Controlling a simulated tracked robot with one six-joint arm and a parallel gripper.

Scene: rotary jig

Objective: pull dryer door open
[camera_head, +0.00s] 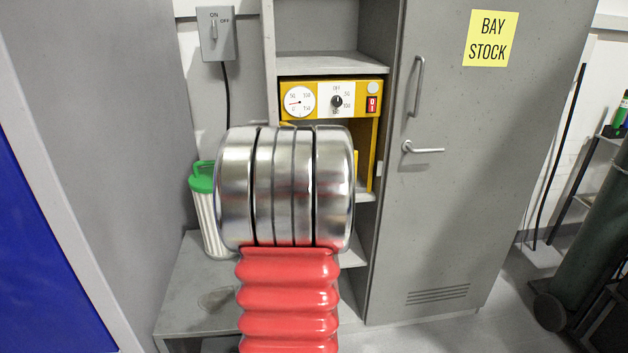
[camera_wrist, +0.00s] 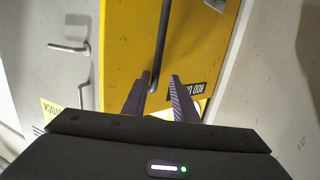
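The yellow dryer (camera_head: 375,97) stands in a shelf bay in the head view, with a gauge, dial and red switch on its top panel. My arm hides most of its front there. In the wrist view, which looks upside down, the yellow dryer door (camera_wrist: 122,45) fills the middle, with a dark label (camera_wrist: 190,90) near its lower right. A dark bar handle (camera_wrist: 161,45) runs down the door. My gripper (camera_wrist: 160,77) is open, and the handle's lower end shows between its fingers. I cannot tell whether either finger touches it. My gripper is hidden in the head view.
A grey locker (camera_head: 470,170) marked BAY STOCK stands right of the dryer. A green-topped canister (camera_head: 203,180) is on the grey bench (camera_head: 190,285) at left. A switch box (camera_head: 217,34) hangs on the wall. Some floor at right is clear.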

